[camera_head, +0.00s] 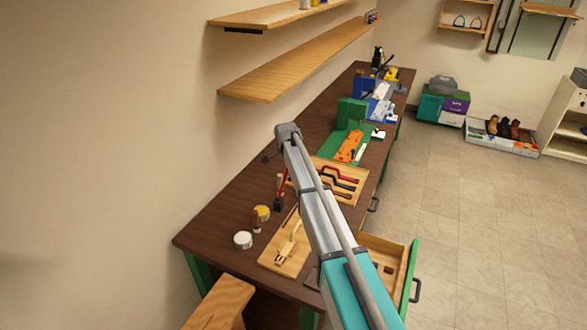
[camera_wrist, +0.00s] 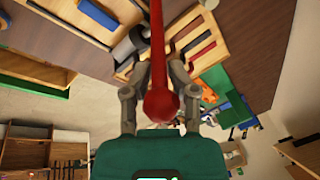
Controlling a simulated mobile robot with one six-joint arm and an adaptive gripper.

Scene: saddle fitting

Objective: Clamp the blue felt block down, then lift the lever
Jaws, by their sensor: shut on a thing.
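My gripper (camera_wrist: 158,64) is shut on a red handle (camera_wrist: 159,38) with a ball end, its fingers on either side of the rod in the wrist view. The ball lies close to the camera and the rod runs away past the top edge. In the head view my gripper is hidden behind my arm. A red upright shaft (camera_head: 282,184) with a dark foot shows there beside my arm, over the bench.
The dark bench (camera_head: 222,216) carries a wooden board (camera_head: 272,262) with a pale wooden piece, two small tins, a tool board (camera_head: 349,174) and a green station (camera_head: 351,112). An open drawer (camera_head: 392,258) juts out at right. Shelves hang on the wall.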

